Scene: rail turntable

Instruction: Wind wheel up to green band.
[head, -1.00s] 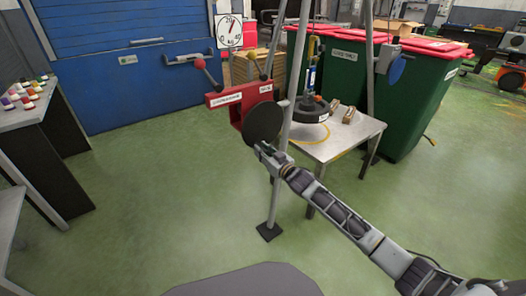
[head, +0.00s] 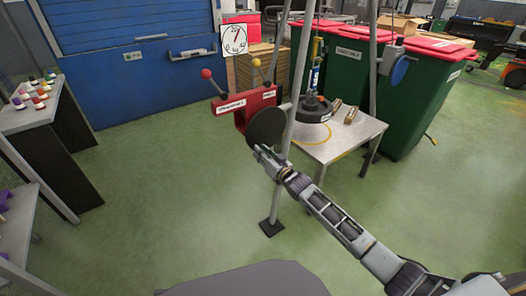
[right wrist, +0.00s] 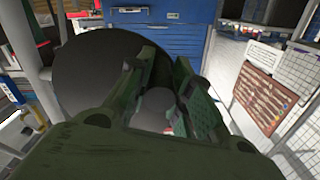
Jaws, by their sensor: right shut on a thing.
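The dark round wheel (head: 267,126) is on the front of a red winch frame (head: 245,106) on a grey stand. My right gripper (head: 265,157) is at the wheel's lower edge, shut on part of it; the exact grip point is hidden. The right wrist view shows the wheel as a large dark disc (right wrist: 95,75) behind and left of the green-padded fingers (right wrist: 165,90). A white dial (head: 234,39) with a thin pointer is above the winch; its green band is too small to make out. My left gripper is out of view.
A dark round weight (head: 314,109) hangs or rests above a metal table (head: 327,151) right of the winch. Grey stand legs rise around it. Green bins with red lids (head: 345,65) stand behind. A shelf of coloured knobs (head: 30,112) is at left. The floor in front is clear.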

